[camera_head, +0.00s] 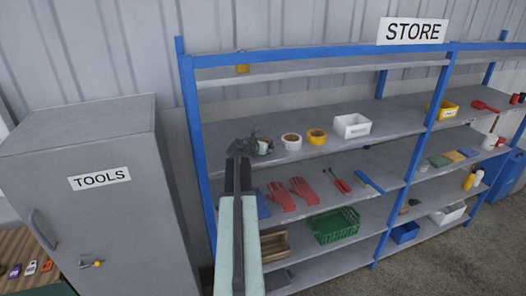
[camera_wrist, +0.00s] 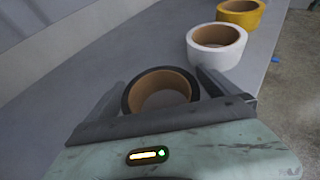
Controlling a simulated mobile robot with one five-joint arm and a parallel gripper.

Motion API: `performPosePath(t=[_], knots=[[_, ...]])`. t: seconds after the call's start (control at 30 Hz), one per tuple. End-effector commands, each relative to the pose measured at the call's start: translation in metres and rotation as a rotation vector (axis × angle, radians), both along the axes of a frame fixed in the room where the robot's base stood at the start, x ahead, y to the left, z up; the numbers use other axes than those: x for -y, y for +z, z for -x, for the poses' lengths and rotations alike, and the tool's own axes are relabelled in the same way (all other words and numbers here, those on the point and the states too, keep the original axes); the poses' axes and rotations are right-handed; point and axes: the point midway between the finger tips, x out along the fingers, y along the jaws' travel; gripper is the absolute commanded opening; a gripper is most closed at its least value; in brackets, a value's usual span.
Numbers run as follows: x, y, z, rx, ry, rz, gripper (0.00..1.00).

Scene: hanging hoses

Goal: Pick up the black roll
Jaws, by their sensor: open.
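The black roll (camera_wrist: 160,78), a ring of tape with a brown core, lies flat on a grey shelf. In the wrist view my gripper (camera_wrist: 161,88) is open with one finger on each side of it. The right finger is close to its rim; I cannot tell whether they touch. The roll's near part is hidden by my gripper body. In the head view my gripper (camera_head: 248,143) is at the left end of the shelf and mostly covers the roll.
A white roll (camera_wrist: 217,46) and a yellow roll (camera_wrist: 240,12) stand in line beyond the black roll. Further right is a white bin (camera_head: 352,126). A blue shelf post (camera_head: 196,150) is close on the left, beside a grey tools cabinet (camera_head: 95,215). Another shelf board is above.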

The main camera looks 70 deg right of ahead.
Motion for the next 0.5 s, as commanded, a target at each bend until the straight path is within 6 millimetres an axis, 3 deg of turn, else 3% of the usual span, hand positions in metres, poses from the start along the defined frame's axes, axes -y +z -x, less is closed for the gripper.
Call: performPosePath(t=[0.13,0.17,0.37,0.4,0.5], knots=[[-0.0005,0.0007,0.0006,0.0,-0.001,0.0,1.0],[-0.0006,0.0008,0.0006,0.0,-0.001,0.0,0.94],[-0.0006,0.0009,0.0009,0.0,-0.001,0.0,0.39],[-0.0006,0.001,0.001,0.0,-0.001,0.0,0.34],[-0.0006,0.001,0.0011,0.0,-0.001,0.0,0.34]])
